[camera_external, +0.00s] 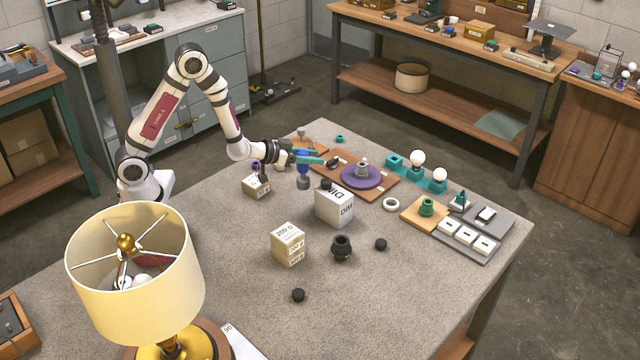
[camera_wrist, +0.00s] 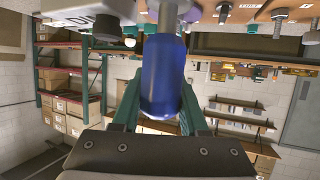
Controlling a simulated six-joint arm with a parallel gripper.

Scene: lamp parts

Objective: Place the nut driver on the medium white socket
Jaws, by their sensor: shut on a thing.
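My gripper (camera_external: 306,161) is shut on the blue handle of the nut driver (camera_external: 303,156). The driver hangs upright with its grey head (camera_external: 303,183) pointing down, left of the wooden board. In the wrist view the blue handle (camera_wrist: 162,75) lies between the teal fingers, and its metal shaft runs to the top edge. A pale fitting (camera_external: 362,164) stands on a purple disc (camera_external: 362,181), right of the driver and apart from it. I cannot tell for sure whether this is the medium white socket.
A white box (camera_external: 334,207) stands in front of the driver, and a small cardboard box (camera_external: 256,187) is to its left. The wooden board (camera_external: 331,171) carries the purple disc. A white ring (camera_external: 391,204) and bulbs in a teal rack (camera_external: 415,174) are farther right.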

